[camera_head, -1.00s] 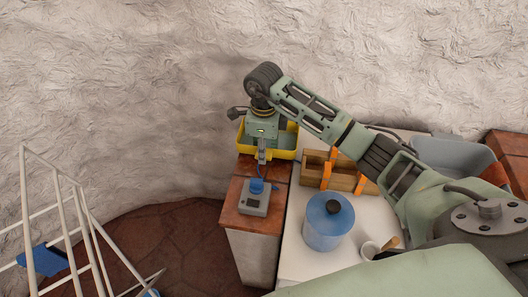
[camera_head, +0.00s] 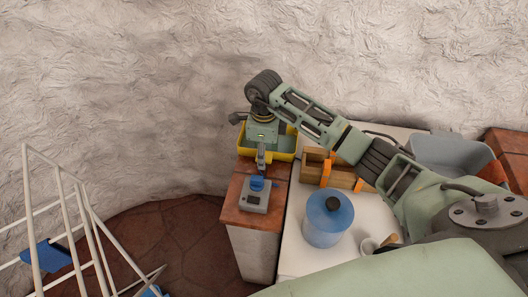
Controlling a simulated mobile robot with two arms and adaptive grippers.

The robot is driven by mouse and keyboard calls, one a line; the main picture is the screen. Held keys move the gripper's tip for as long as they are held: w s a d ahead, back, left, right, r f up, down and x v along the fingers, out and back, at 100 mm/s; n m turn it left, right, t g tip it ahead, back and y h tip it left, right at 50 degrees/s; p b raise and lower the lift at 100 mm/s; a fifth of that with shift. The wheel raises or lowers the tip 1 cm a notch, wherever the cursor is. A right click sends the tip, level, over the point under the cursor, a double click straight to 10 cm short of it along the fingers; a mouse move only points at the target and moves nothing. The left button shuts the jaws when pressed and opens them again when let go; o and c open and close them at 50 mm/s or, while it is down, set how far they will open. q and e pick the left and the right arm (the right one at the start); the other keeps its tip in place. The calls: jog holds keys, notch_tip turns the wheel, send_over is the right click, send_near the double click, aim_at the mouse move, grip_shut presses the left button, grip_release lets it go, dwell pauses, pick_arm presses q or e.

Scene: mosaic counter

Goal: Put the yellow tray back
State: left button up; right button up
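The yellow tray (camera_head: 285,156) lies on the far end of the reddish-brown counter, close to the wall. My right arm reaches over from the right, and its wrist covers much of the tray. My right gripper (camera_head: 261,163) points down at the tray's near rim. Its fingers look close together, but I cannot tell whether they grip the rim or are only beside it. My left gripper is not in view.
A grey device (camera_head: 254,201) with a blue top (camera_head: 257,183) stands just in front of the tray. A blue lidded jar (camera_head: 328,225), a wooden caddy (camera_head: 342,178) and a grey basin (camera_head: 448,155) stand to the right. A white rack (camera_head: 66,215) stands at left.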

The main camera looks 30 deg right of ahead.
jog(key=shift+r, duration=0.25)
notch_tip(320, 180, up, 12)
jog(key=b, duration=0.3)
jog(key=shift+f+b, duration=0.2)
jog(key=shift+b, duration=0.15)
jog(key=shift+a, duration=0.1)
